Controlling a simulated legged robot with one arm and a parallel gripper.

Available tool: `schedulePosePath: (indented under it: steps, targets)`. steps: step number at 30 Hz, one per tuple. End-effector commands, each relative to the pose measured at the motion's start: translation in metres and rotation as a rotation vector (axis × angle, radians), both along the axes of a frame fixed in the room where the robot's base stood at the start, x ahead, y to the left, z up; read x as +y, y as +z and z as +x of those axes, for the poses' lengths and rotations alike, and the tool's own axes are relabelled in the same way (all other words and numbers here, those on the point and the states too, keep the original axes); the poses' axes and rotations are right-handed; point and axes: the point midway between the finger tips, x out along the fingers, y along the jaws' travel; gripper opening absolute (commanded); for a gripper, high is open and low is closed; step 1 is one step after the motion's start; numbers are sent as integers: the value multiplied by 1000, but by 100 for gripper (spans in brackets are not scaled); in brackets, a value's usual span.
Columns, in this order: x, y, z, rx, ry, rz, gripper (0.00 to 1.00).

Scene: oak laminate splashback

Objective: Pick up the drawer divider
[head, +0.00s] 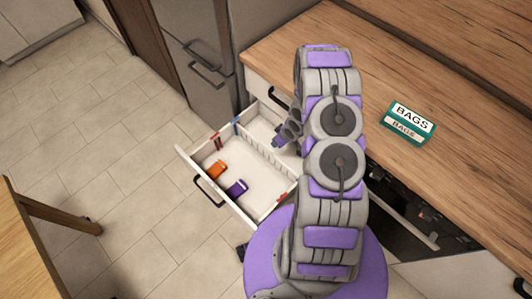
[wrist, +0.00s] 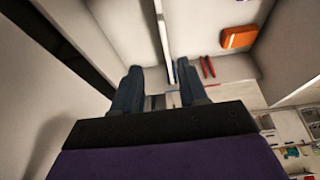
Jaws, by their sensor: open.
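The drawer divider (head: 262,152) is a thin white slotted strip standing across the inside of the open drawer (head: 187,160).
An orange item (head: 217,169) and a purple item (head: 237,188) lie in the drawer's front compartment. Red pieces (wrist: 207,67) show near the right finger in the wrist view. A green-and-white BAGS box (head: 408,123) sits on the wooden counter (head: 460,90). The drawer walls are close around my gripper.

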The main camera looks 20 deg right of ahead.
Motion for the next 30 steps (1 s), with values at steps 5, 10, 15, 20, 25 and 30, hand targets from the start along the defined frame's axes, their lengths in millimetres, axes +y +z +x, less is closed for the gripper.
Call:
schedulePosePath:
  steps: [5,10,15,20,25,30]
  targets:
    - [8,-11,3,-6,5,5,43]
    - [15,-31,13,-8,5,-4,43]
    - [17,-60,22,-5,5,1,43]
    - [18,-87,31,-5,4,7,43]
    - [21,-109,42,-9,4,5,43]
    - [26,-120,46,-4,5,1,43]
